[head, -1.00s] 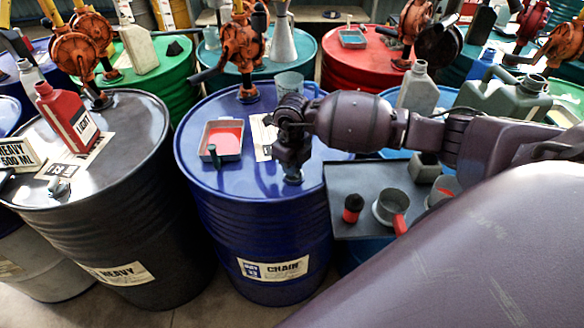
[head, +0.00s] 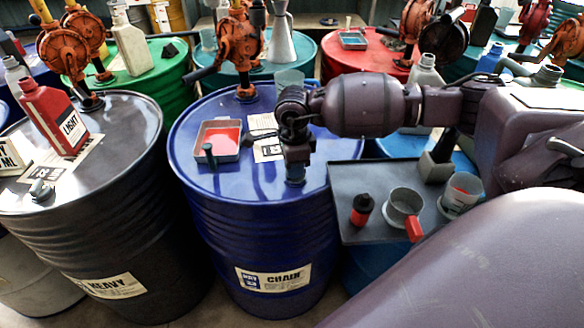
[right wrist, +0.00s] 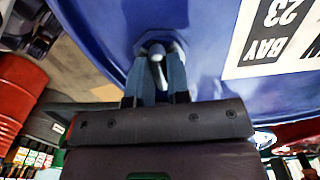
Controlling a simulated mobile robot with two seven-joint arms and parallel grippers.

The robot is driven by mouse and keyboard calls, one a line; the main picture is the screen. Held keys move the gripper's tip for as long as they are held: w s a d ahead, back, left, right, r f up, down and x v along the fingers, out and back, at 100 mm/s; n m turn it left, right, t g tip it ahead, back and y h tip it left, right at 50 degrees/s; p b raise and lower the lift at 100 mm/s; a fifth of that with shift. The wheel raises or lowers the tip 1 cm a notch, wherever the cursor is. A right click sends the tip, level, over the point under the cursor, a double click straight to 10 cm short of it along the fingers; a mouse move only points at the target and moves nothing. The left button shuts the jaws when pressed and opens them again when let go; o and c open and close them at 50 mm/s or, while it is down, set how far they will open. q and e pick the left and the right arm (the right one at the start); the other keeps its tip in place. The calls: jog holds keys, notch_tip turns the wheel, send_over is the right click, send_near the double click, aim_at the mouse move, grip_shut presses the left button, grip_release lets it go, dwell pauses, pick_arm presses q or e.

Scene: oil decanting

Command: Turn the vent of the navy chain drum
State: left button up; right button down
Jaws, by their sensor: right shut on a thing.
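The navy chain drum (head: 262,230) stands upright in the middle of the head view, with a CHAIN label on its side. My right gripper (head: 296,182) points down at the right front edge of the drum's lid. It hides the vent in the head view. In the right wrist view the vent (right wrist: 157,50) is a small grey fitting with a lever, on the blue lid. The two fingers of my right gripper (right wrist: 156,85) are shut on it, one on each side. My left gripper is not in view.
A tray of red liquid (head: 218,140), an orange pump (head: 238,45) and a clear beaker (head: 289,80) stand on the lid. A black HEAVY drum (head: 110,240) is at left. A grey shelf (head: 350,190) with cups adjoins at right, beneath my arm.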

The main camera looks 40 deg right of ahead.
jog(key=shift+n, duration=0.6)
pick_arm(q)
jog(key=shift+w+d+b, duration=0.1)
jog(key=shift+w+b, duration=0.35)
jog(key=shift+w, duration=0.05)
pick_arm(e)
jog(key=shift+r+n, duration=0.1)
jog(key=shift+n, duration=0.5)
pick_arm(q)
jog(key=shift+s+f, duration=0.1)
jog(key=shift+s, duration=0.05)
pick_arm(e)
jog(key=c, duration=1.1)
grip_release()
pick_arm(q)
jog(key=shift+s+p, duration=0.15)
jog(key=shift+p, duration=0.15)
pick_arm(e)
notch_tip(320, 180, up, 11)
jog(key=shift+f, duration=0.1)
